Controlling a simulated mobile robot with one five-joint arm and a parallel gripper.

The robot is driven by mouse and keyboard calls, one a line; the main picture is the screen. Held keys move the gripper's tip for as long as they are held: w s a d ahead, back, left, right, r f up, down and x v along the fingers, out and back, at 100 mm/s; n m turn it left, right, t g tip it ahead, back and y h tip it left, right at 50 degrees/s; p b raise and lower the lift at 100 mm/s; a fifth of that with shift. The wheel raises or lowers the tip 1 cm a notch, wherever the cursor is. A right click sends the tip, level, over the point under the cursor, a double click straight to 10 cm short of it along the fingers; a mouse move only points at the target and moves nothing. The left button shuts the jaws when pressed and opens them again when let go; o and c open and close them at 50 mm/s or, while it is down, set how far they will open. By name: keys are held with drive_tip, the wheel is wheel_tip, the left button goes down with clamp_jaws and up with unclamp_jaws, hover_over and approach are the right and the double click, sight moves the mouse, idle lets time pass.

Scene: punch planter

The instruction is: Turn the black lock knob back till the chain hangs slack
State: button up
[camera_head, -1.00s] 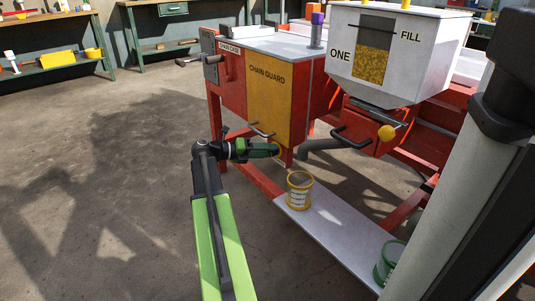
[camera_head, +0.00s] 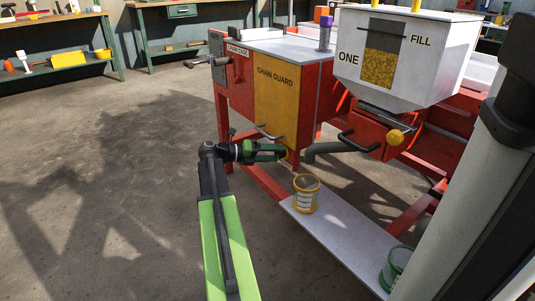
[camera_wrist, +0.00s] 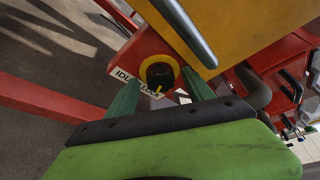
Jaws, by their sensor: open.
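The black lock knob (camera_wrist: 160,75) sits on a yellow disc on a red panel, above a partly covered label (camera_wrist: 135,83) reading "IDL… LOCK". A yellow mark on the knob points down in the wrist view. My gripper (camera_wrist: 162,88) is open, its green fingers on either side of the knob's lower edge; I cannot tell whether they touch it. In the head view my gripper (camera_head: 284,153) is at the lower edge of the yellow chain guard (camera_head: 276,105), and hides the knob. The chain is not visible.
The guard's black handle (camera_head: 267,132) is just above my gripper, and shows as a grey bar (camera_wrist: 185,30) in the wrist view. A yellow-banded bucket (camera_head: 305,195) stands on a low white board (camera_head: 330,235). A hopper (camera_head: 400,60) stands at right. Floor at left is clear.

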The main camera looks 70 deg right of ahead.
drive_tip(key=m+t+p, duration=0.1)
drive_tip(key=m, duration=0.1)
drive_tip(key=m+t+p, duration=0.1)
drive_tip(key=m+p, duration=0.1)
drive_tip(key=r+m+t+p, duration=0.1)
drive_tip(key=shift+s+a+m+t+h, duration=0.3)
drive_tip(key=shift+s+m+h, duration=0.1)
drive_tip(key=m, duration=0.1)
drive_tip(key=m+t, duration=0.1)
drive_tip(key=shift+s+a+f+m+t+h+p, duration=0.1)
drive_tip(key=shift+f+m+t+h+p, duration=0.1)
drive_tip(key=shift+m+t+h+p, duration=0.15)
drive_tip(key=p+v, duration=0.6)
drive_tip(key=v, duration=1.1)
drive_tip(key=shift+w+p, duration=0.25)
drive_tip(key=shift+p, duration=0.05)
drive_tip(key=shift+f, duration=0.1)
